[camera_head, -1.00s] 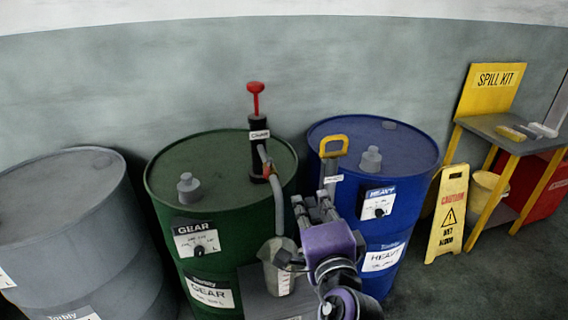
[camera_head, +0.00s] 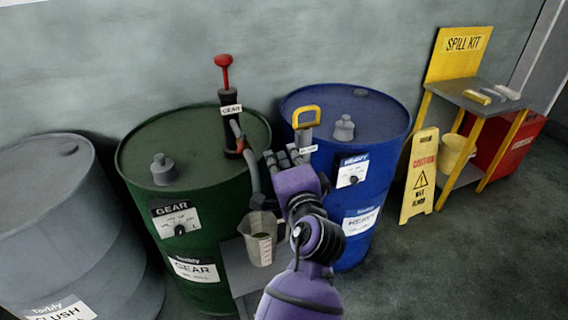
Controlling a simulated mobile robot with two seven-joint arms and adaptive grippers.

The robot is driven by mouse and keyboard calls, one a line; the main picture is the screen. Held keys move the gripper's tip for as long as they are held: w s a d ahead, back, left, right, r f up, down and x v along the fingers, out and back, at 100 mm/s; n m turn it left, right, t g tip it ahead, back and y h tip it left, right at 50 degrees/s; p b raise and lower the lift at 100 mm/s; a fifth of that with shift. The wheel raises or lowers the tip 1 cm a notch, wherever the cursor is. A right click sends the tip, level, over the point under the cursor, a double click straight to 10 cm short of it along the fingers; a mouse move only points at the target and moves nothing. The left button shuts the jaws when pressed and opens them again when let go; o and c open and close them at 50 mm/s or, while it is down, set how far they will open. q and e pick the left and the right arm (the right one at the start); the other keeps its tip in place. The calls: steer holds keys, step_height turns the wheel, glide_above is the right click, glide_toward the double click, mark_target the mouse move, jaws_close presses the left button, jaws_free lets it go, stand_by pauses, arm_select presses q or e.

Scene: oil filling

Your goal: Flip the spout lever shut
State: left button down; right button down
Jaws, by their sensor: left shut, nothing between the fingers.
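The green gear drum (camera_head: 200,125) carries a hand pump (camera_head: 231,115) with a red T-handle (camera_head: 224,70) at its top. The pump's grey spout hose (camera_head: 252,178) curves down to a clear measuring jug (camera_head: 260,222). A small red-orange part (camera_head: 241,146), seemingly the spout lever, sits near the top of the hose; its exact position is too small to tell. My purple left gripper (camera_head: 286,156) is shut and empty, just right of the hose and apart from the lever, in front of the blue drum. My right gripper is not in view.
A blue heavy-oil drum (camera_head: 385,125) with a yellow-handled pump (camera_head: 306,112) stands close behind my left gripper. A grey drum (camera_head: 60,215) is at left. A yellow wet-floor sign (camera_head: 419,180) and spill-kit table (camera_head: 480,100) stand at right, with clear floor before them.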

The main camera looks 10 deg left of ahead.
mark_target(241, 144)
arm_select(q)
steer(key=w+a+f+p, duration=0.1)
steer(key=w+a, duration=0.1)
steer(key=a, duration=0.3)
steer(key=shift+w+a, duration=0.35)
steer(key=shift+w, duration=0.05)
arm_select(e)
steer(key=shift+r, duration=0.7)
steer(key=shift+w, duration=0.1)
